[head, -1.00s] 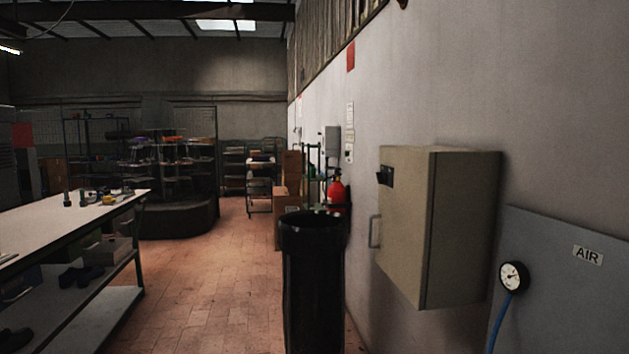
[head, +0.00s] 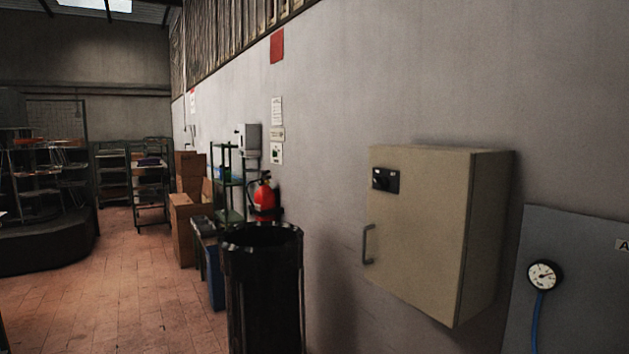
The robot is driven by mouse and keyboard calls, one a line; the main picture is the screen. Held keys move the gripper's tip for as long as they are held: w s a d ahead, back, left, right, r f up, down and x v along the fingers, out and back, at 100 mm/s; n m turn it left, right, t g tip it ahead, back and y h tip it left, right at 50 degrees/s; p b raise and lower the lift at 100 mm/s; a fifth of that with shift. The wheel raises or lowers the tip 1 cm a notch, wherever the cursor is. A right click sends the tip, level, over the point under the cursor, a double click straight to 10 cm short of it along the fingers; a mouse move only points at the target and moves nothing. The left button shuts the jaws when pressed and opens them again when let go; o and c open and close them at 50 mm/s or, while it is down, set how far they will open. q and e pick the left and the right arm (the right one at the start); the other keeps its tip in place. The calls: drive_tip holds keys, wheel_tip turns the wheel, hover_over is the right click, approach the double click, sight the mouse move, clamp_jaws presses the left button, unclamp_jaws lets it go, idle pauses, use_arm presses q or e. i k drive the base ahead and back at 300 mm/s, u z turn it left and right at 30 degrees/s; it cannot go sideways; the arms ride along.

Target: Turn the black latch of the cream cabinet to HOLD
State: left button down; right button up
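The cream cabinet (head: 418,235) hangs on the grey wall right of centre in the head view. Its front door faces left toward me and looks closed. The black latch (head: 385,179) sits on a dark plate near the top left of the door. Small pale markings show on the plate, too small to read, so I cannot tell the latch's position. A grey bar handle (head: 368,244) is lower on the door's left edge. Neither of my grippers is in view.
A tall black bin (head: 262,290) stands on the floor left of the cabinet, near the wall. A grey panel with a gauge (head: 543,275) and blue hose is to the right. A red extinguisher (head: 265,199), boxes (head: 187,225) and shelves stand further back. Tiled floor is open at left.

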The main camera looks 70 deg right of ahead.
sight(383, 182)
drive_tip(key=z, duration=0.7)
drive_tip(key=i, duration=1.45)
drive_tip(key=z, duration=1.25)
